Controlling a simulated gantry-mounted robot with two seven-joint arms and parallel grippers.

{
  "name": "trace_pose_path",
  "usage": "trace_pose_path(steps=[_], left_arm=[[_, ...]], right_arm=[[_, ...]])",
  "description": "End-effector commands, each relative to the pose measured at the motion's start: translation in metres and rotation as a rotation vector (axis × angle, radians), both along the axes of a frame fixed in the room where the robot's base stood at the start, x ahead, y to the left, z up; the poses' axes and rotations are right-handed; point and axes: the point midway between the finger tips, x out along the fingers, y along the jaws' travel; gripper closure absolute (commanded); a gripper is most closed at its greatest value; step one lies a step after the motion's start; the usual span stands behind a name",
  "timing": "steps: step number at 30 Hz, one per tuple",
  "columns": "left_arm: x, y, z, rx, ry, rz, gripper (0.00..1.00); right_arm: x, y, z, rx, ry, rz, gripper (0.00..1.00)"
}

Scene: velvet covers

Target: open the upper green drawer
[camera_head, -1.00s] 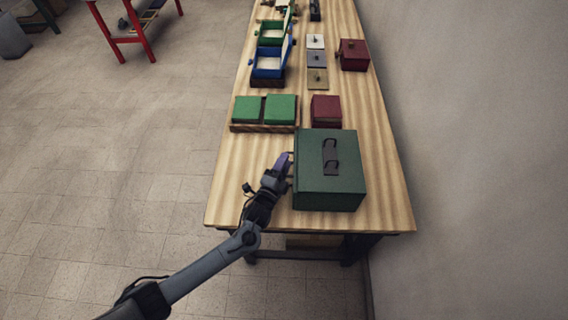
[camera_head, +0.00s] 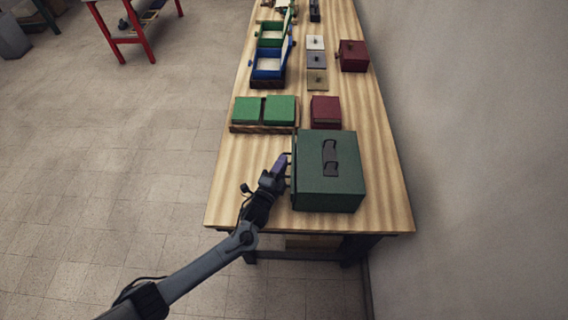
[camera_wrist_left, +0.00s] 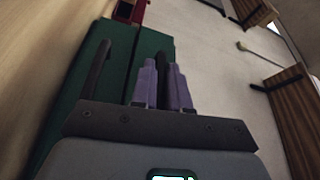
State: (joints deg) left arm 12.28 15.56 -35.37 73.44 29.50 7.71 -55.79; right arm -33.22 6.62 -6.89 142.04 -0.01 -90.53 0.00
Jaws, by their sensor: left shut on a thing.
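A dark green drawer box (camera_head: 345,190) with a black handle on its top stands at the table's near end. Its drawer fronts face left. In the left wrist view, the upper drawer's green front (camera_wrist_left: 150,45) lies beside the lower drawer's front (camera_wrist_left: 72,85), which has its own dark bar handle (camera_wrist_left: 96,70). My left gripper (camera_head: 284,161) is at the box's left side, its purple fingers (camera_wrist_left: 162,85) shut on the upper drawer's dark handle (camera_wrist_left: 161,62). The fingers partly hide the handle. I cannot tell whether the drawer stands slightly out. My right gripper is not in view.
Blue (camera_head: 270,66) and green trays stand farther back. The wall is close on the right; open floor (camera_head: 110,190) lies left of the table.

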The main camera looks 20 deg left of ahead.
Motion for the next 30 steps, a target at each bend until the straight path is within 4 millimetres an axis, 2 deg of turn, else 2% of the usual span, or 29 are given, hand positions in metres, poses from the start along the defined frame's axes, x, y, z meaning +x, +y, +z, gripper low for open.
trace_pose_path(steps=[3,9,14,18,26,27,30], left_arm=[[-0.01,0.03,0.003,0.007,0.005,0.003,1.0],[-0.029,0.086,0.001,0.007,0.006,0.003,1.0],[-0.039,0.118,0.0,0.005,0.004,0.003,1.0],[-0.042,0.127,-0.001,0.002,0.004,0.001,1.0],[-0.042,0.128,-0.001,0.002,0.003,0.001,1.0],[-0.042,0.128,-0.001,0.002,0.003,0.001,0.84],[-0.042,0.128,-0.001,0.002,0.003,0.001,0.68]], right_arm=[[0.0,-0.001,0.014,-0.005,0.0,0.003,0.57],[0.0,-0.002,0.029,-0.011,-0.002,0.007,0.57],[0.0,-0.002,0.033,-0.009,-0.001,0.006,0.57],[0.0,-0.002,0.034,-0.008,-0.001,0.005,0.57],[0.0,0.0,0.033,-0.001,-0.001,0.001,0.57],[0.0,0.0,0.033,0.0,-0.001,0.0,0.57],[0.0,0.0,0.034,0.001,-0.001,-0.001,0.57]])
